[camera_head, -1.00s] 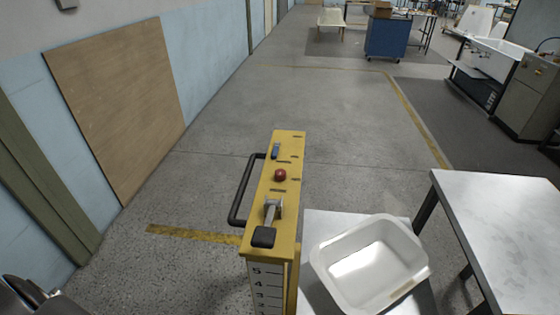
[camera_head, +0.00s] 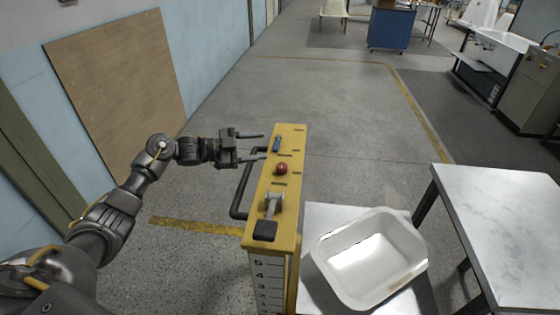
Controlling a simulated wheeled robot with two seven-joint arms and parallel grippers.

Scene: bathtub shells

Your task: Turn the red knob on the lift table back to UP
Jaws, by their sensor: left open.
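The red knob (camera_head: 282,169) sits on the top face of the yellow column of the lift table (camera_head: 262,225). Any markings beside it are too small to read. My left gripper (camera_head: 264,146) is open and empty. Its two fingers point right, at the column's left edge near the blue switch, up and left of the knob. I cannot tell if it touches anything. My right gripper is not in view.
A black handle (camera_head: 239,191) sticks out from the column's left side, just below my gripper. A white basin (camera_head: 370,258) rests on the lift platform right of the column. A metal-topped table (camera_head: 500,225) stands at the right. The floor beyond the column is clear.

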